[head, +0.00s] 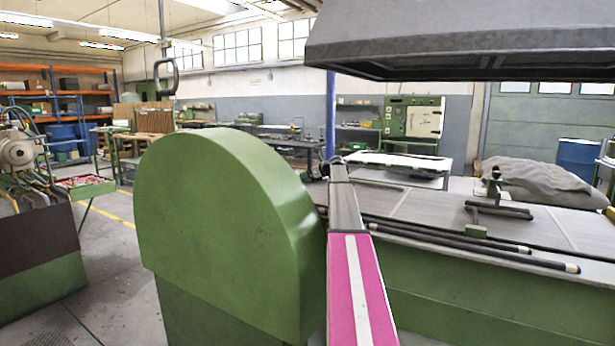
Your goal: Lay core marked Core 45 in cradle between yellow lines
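My arm reaches away from me over the end of the green machine. The small dark end of my gripper (335,163) is at its far tip, too small to show whether the fingers are open or hold anything. Long dark rods (450,238) with pale ends lie along the front edge of the machine's grey bed (400,204), to the right of my arm. They may be cores, but I can read no Core 45 marking. I cannot make out a cradle between yellow lines.
A rounded green housing (225,230) stands close in front, left of my arm. A grey hood (470,40) hangs above the bed. A dark metal bracket (497,208) and a grey covered heap (545,182) are to the right. Open floor (110,265) shows at left.

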